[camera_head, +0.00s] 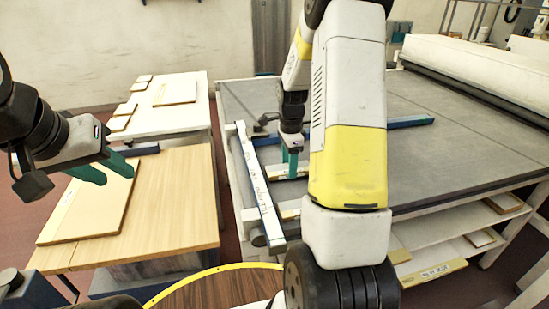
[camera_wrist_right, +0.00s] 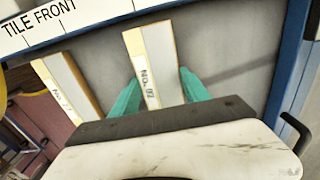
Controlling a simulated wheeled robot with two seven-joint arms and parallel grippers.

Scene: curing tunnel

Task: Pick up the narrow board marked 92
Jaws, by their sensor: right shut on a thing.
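The label is too small to read surely. The fingers are shut on the board. In the head view my right gripper (camera_head: 291,165) is low over the grey table, with part of the board (camera_head: 280,172) showing beside it; my right arm hides much around it. My left gripper (camera_head: 119,177) is open and empty above the wooden table at left.
A second narrow labelled board (camera_wrist_right: 70,88) lies left of the held one. A white rail marked TILE FRONT (camera_wrist_right: 60,22) with blue edging runs close by; it is the lettered rail (camera_head: 258,185) in the head view. A flat board (camera_head: 95,212) lies on the wooden table (camera_head: 180,200).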

